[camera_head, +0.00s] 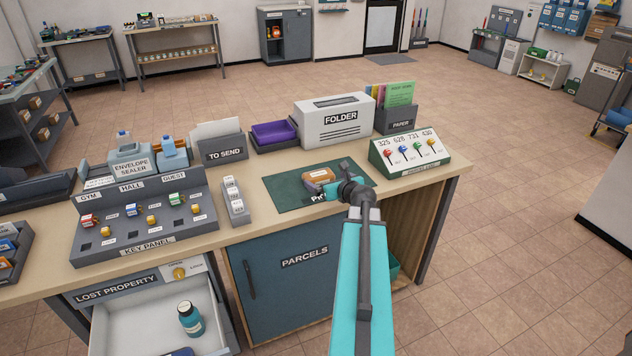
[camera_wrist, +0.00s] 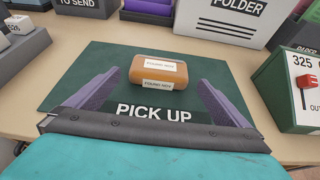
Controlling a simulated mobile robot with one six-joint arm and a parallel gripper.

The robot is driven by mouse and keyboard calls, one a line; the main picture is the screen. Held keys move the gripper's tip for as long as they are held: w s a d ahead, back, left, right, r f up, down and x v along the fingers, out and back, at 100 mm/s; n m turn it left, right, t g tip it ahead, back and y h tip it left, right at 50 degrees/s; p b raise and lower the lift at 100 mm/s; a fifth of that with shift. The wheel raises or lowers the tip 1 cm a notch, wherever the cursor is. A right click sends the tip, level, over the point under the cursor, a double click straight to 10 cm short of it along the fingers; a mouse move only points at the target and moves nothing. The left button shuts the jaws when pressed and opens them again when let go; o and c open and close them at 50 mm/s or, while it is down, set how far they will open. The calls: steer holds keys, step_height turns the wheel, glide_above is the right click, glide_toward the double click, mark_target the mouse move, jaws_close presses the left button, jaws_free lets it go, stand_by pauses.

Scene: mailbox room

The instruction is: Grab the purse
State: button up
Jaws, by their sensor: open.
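A small orange-brown case (camera_head: 317,177) with rounded edges lies on the green PICK UP mat (camera_head: 290,192). It also shows in the wrist view (camera_wrist: 150,72), with pale labels on its top and front. It is the only purse-like thing I see, but I cannot tell for sure that it is the purse. My gripper (camera_head: 334,191) is low over the mat, just at the right of the case. In the wrist view my gripper (camera_wrist: 161,78) is open and empty, its purple fingers on either side of the case's near end. No contact shows.
The LOST PROPERTY drawer (camera_head: 135,325) is open, with a dark bottle (camera_head: 191,320) inside.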

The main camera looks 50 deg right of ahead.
mark_target(320, 176)
steer(key=shift+x, duration=1.25)
steer(key=shift+b+x, duration=1.05)
steer(key=shift+x, duration=1.5)
steer(key=shift+c, duration=0.3)
steer(key=c, duration=0.8)
steer(key=shift+c, duration=0.2)
steer(key=shift+r, duration=0.15)
